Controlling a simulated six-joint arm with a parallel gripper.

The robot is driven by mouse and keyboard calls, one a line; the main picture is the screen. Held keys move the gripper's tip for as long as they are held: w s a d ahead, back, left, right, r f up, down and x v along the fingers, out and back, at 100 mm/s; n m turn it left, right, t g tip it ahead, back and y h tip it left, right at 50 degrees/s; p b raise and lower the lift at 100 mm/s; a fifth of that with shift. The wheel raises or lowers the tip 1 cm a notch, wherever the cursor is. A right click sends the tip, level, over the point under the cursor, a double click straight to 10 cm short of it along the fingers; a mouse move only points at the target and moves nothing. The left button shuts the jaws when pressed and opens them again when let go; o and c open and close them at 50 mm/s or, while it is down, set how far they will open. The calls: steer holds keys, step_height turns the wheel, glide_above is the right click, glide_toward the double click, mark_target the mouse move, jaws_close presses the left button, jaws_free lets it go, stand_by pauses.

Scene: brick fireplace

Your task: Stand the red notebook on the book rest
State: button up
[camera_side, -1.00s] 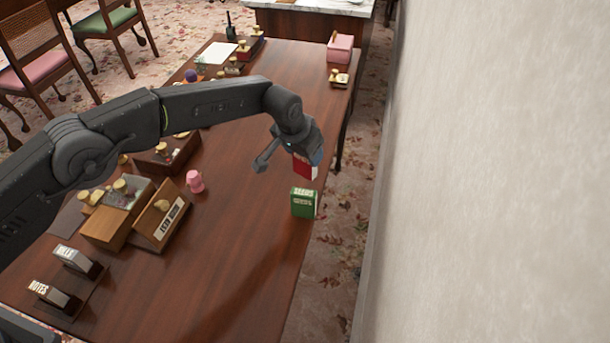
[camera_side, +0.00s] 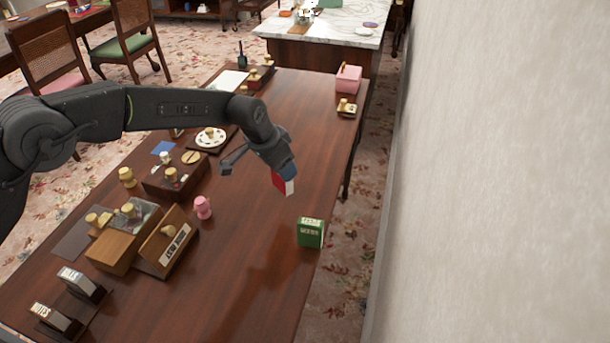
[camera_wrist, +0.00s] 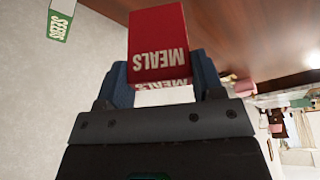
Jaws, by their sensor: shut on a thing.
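The red notebook (camera_side: 279,184) is held in my gripper (camera_side: 286,173) above the right part of the table, with a pale side showing. In the wrist view the notebook (camera_wrist: 158,40) reads "MEALS" and sits between the two blue fingers of my gripper (camera_wrist: 162,80), which are shut on it. The likely book rest is a slanted wooden stand (camera_side: 168,240) with a white label too small to read surely. It stands on the table to the left of and below my gripper, apart from the notebook.
A green "SEEDS" box or book (camera_side: 311,232) stands near the right table edge, below my gripper. A pink figure (camera_side: 203,207) stands by the wooden stand. Dark holders with "NOTES" (camera_side: 50,318) are at lower left. Bare tabletop (camera_side: 235,270) lies in the middle front.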

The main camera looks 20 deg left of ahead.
steer(key=s+a+r+m+g+h, duration=0.1)
steer(key=s+a+r+m, duration=0.15)
steer(key=a, duration=0.55)
steer(key=s+a+r+m, duration=0.1)
steer(key=s+a+m, duration=0.25)
steer(key=a, duration=0.45)
steer(key=s+a+r+m+g, duration=0.1)
steer(key=s+a+m, duration=0.4)
steer(key=s+a, duration=0.5)
steer(key=s+g, duration=0.1)
steer(key=s, duration=0.2)
steer(key=shift+s+a+r+h, duration=0.15)
steer(key=shift+s+r+h, duration=0.1)
steer(key=shift+h, duration=0.15)
steer(key=shift+f, duration=5.6)
steer(key=shift+f, duration=0.35)
steer(key=o, duration=0.9)
steer(key=shift+c, duration=0.2)
steer(key=shift+o, duration=0.8)
